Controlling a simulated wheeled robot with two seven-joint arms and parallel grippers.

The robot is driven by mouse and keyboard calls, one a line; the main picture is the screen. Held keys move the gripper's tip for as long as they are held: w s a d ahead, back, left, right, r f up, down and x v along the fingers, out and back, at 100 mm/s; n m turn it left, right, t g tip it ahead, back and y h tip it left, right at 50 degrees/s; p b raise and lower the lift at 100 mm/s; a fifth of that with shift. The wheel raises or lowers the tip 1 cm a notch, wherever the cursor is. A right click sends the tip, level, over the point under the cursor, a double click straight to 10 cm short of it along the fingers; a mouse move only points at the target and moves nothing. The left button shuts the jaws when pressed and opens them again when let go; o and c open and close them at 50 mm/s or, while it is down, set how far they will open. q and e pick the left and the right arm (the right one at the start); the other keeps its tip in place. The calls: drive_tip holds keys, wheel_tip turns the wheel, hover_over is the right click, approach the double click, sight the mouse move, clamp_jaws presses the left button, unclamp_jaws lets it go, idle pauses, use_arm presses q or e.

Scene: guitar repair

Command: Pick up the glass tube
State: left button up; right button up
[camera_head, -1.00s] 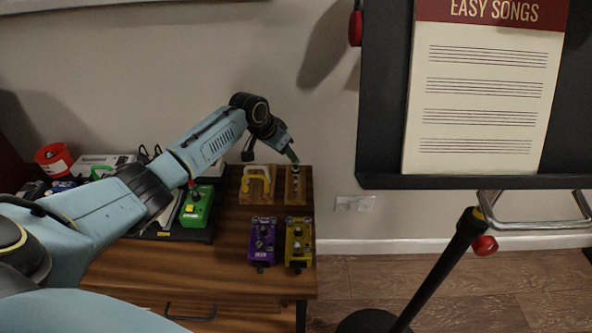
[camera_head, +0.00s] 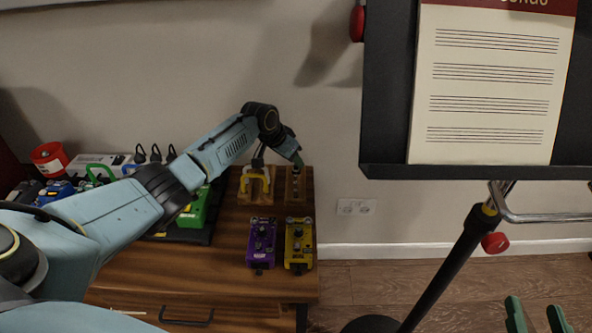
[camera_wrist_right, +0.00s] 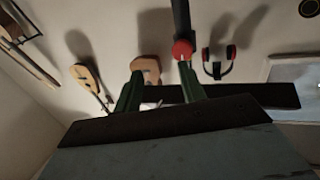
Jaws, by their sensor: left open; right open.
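My left gripper (camera_head: 298,162) is at the back right of the wooden cabinet top, right over a small wooden holder (camera_head: 298,194) with small pieces in it. Its fingers are small and partly edge-on in the head view. I cannot make out a glass tube for certain; it may be among the small pieces in that holder, partly hidden by the gripper. My right gripper (camera_head: 535,318) shows at the bottom right of the head view, open and empty, far from the cabinet. In the right wrist view its green fingers (camera_wrist_right: 161,88) are spread apart.
A yellow-padded wooden stand (camera_head: 254,186) is left of the holder. A purple pedal (camera_head: 262,243) and a yellow pedal (camera_head: 299,245) stand in front, a green pedal (camera_head: 196,208) to the left. A music stand (camera_head: 388,110) rises at right.

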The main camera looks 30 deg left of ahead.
sight(296, 167)
use_arm(q)
drive_tip(key=b+x, duration=0.2)
drive_tip(key=x, duration=0.1)
drive_tip(key=shift+w+f+b, duration=0.3)
drive_tip(key=shift+f+b, duration=0.05)
drive_tip(key=shift+b, duration=0.15)
use_arm(e)
wheel_tip(296, 167, up, 9)
drive_tip(key=s+t+y, duration=0.2)
drive_tip(key=t, duration=0.5)
drive_tip(key=shift+s+a, duration=0.3)
drive_tip(key=shift+s, duration=0.05)
use_arm(q)
drive_tip(key=c, duration=0.9)
